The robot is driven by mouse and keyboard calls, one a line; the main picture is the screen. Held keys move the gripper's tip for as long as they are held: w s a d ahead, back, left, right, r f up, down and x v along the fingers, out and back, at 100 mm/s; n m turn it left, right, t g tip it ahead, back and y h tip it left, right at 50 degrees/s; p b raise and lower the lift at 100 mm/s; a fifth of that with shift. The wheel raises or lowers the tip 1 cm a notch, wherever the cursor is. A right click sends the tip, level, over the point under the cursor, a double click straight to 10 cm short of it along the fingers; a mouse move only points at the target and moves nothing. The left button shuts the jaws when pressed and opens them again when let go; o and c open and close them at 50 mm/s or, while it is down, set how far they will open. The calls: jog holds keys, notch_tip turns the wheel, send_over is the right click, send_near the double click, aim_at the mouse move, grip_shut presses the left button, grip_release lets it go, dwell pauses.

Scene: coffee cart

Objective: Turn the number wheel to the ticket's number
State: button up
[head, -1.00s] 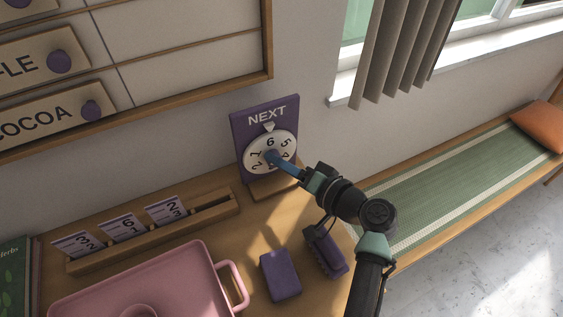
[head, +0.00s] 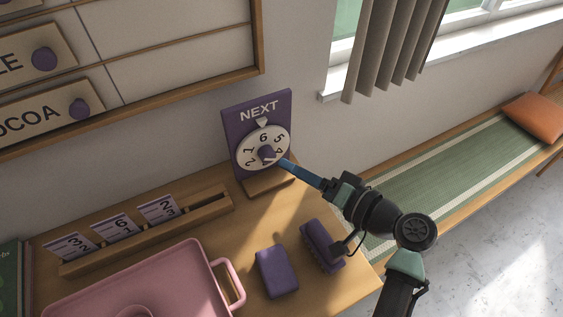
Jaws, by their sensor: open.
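The white number wheel (head: 250,149) is mounted on a purple board marked NEXT (head: 258,110), with a purple knob (head: 267,152) at its centre. A pale pointer (head: 262,122) sits at its top, with the 6 just below it. The 5 is to the right, and 1 and 2 are at the left. My gripper (head: 281,162) is open, with its blue fingers at the wheel's lower right beside the knob; I cannot tell whether they touch. Tickets stand in a wooden rack: one with 3 (head: 71,246), one with 6 (head: 116,227), one with 2 (head: 160,208).
A pink tray (head: 221,268) lies at the front of the wooden counter. A purple block (head: 276,271) and a purple brush-like item (head: 322,245) lie right of it. A menu board hangs above left. A green-matted bench (head: 455,175) stands at the right.

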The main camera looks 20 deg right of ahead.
jog(key=v, duration=0.6)
dwell(0.4)
jog(key=w+a+r+n+t+h+p, duration=0.15)
jog(key=w+a+r, duration=0.35)
jog(key=r, duration=0.7)
jog(key=w+a+r+n+t+h+p, duration=0.1)
jog(key=w+a+r+n+t+h, duration=0.15)
jog(key=w+r, duration=0.7)
jog(key=s+a+r+n+t, duration=0.1)
jog(key=s+a+r+t, duration=0.2)
jog(key=r, duration=0.7)
jog(key=s+a+r+n+t+h+p, duration=0.1)
jog(key=s+a+r+t, duration=0.2)
jog(key=s+a+r, duration=0.3)
jog(key=s+a+r+n+t, duration=0.1)
jog(key=s+a+r+t, duration=0.2)
jog(key=r, duration=1.2)
jog(key=s+a, duration=0.2)
jog(key=shift+s+r+n+h, duration=0.2)
jog(key=shift+s+n+h, duration=0.1)
jog(key=shift+a, duration=0.1)
